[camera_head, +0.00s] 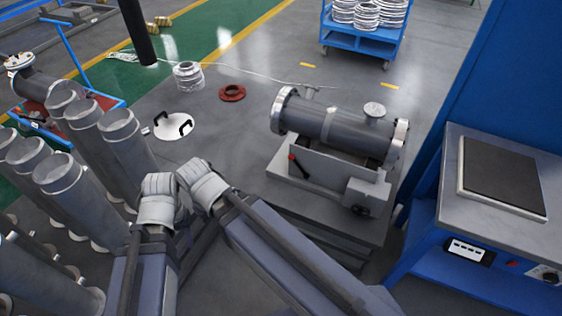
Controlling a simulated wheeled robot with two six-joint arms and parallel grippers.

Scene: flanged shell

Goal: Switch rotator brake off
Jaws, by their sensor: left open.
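The rotator (325,166) is a grey stand with a grey flanged shell (335,125) lying across its top. A short lever with a red tip (292,158), which looks like the brake handle, sticks up on its left front side. A dark round knob (360,210) sits low on the box at its right end. My left gripper (183,218) shows only in small part between my two arms at lower centre. It is open, apart from the rotator and left of the lever. My right gripper is hidden behind my right arm.
Several tall grey pipes (126,150) stand at the left. A white disc with black handles (173,126) and a red flange ring (232,93) lie on the floor. A blue bench with a metal top (470,225) stands at right. Floor between disc and rotator is clear.

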